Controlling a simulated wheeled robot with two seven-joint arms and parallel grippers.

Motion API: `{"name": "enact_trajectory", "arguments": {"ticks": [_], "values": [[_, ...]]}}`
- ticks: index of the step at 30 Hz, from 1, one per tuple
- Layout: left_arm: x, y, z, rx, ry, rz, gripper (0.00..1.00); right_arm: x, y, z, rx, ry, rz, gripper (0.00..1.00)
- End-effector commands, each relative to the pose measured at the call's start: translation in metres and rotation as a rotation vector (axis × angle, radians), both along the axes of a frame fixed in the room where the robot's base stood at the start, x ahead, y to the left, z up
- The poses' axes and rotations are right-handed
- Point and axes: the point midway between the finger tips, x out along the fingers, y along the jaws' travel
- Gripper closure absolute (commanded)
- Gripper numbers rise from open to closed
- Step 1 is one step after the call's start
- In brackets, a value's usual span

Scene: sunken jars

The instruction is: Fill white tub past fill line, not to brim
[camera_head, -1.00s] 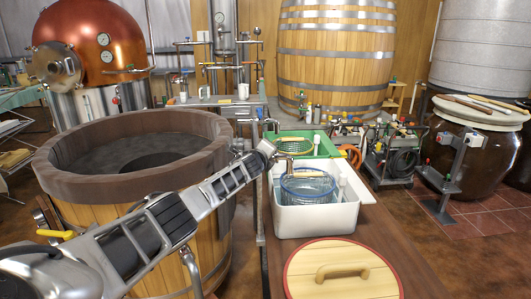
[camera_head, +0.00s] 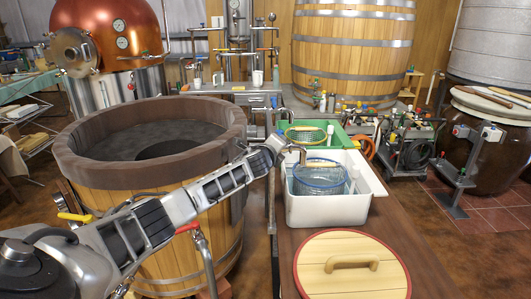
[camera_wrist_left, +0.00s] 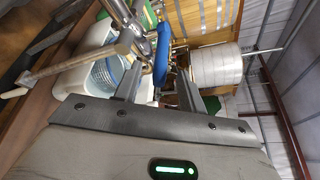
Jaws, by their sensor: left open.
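I cannot make out a fill line or a water level. A metal tap spout (camera_head: 299,150) with a blue handle (camera_head: 278,141) is at the tub's back left edge. My left gripper (camera_head: 266,151) is at the handle. In the left wrist view its two fingers (camera_wrist_left: 159,82) are apart, with the blue handle (camera_wrist_left: 161,55) just beyond or between them; contact cannot be told. The tub (camera_wrist_left: 68,82) also shows there. My right gripper is out of view.
A round wooden lid (camera_head: 352,282) with a handle lies on the counter (camera_head: 412,250) in front of the tub. A green tray (camera_head: 341,130) with a sieve is behind it. A large wooden vat (camera_head: 160,195) stands to the left, under my arm.

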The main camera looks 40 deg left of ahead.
Motion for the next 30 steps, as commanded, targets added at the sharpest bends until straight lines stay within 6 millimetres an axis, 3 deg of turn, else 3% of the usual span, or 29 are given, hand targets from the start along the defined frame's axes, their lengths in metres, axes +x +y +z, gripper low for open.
{"name": "enact_trajectory", "arguments": {"ticks": [18, 30], "values": [[-0.089, -0.033, 0.019, 0.000, 0.001, -0.002, 0.59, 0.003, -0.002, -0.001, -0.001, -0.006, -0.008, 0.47], [-0.102, -0.039, 0.023, 0.000, 0.000, -0.001, 0.59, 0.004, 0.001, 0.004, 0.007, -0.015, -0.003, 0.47]]}}
